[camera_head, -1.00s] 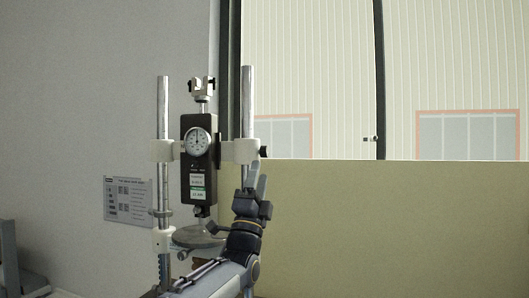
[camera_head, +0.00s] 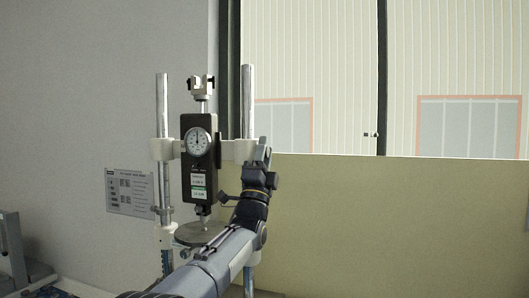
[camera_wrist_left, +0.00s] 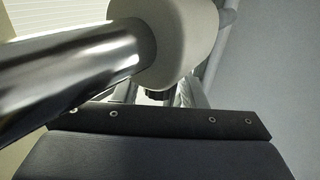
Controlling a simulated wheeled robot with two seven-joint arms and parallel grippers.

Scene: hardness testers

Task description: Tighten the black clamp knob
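The black clamp knob (camera_wrist_left: 155,96) shows small and partly hidden in the left wrist view, under the white clamp block (camera_wrist_left: 185,35). In the head view my left gripper (camera_head: 263,150) hides the knob and is at the right end of the white clamp block (camera_head: 238,150). My left gripper (camera_wrist_left: 158,94) has its two fingers apart, one on each side of the knob. Gaps appear to show between knob and fingers, so it looks open; contact is hard to tell. My right gripper is in neither current view.
The tester's black dial gauge (camera_head: 199,160) hangs between two steel columns, above a round plate (camera_head: 201,233). The right column (camera_wrist_left: 75,75) runs close to my left gripper. A label sheet (camera_head: 130,191) is on the wall. The space right of the stand is clear.

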